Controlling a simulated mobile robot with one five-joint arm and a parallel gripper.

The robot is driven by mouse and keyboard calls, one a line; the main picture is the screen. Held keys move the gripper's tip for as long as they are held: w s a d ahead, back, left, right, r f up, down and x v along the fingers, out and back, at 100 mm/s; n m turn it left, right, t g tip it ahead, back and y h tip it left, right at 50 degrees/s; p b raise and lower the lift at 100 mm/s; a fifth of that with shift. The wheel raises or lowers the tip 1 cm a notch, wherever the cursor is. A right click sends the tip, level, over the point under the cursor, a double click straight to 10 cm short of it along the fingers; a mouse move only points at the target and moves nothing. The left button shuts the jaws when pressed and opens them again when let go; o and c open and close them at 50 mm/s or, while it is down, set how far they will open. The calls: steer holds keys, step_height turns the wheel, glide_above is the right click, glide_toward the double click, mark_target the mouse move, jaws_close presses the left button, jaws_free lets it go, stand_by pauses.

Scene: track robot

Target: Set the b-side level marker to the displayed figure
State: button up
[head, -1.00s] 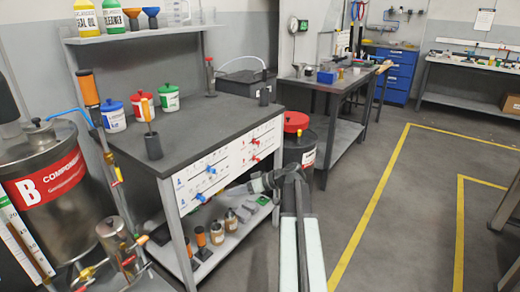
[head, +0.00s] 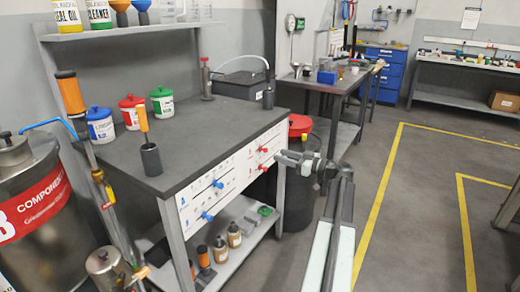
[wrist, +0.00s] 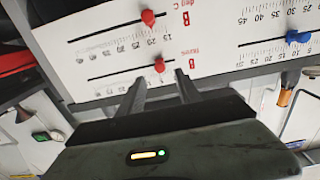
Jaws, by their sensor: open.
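The white slider panel (head: 235,178) is on the bench's front. Its left column has two blue knobs, upper (head: 218,184) and lower (head: 207,216); its right column has two red knobs, upper (head: 263,149) and lower (head: 262,167). In the wrist view the panel appears upside down, with one red knob (wrist: 148,17), another red knob (wrist: 159,64) and a blue knob (wrist: 298,37). My gripper (wrist: 160,78) is open, its fingertips just short of the nearer red knob and on either side of it; contact is not clear. The tank marked B (head: 30,200) is cut off at left. The displayed figure is not readable.
The dark bench top (head: 190,135) holds blue, red and green lidded tubs. Bottles stand on the shelf below the panel. A red-lidded drum (head: 300,190) stands right of the bench, close to my arm. The grey floor at right is open.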

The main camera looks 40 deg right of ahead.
mark_target(267, 151)
steer(key=x, duration=0.8)
jaws_close()
steer(key=shift+d, duration=0.1)
stand_by(1.3)
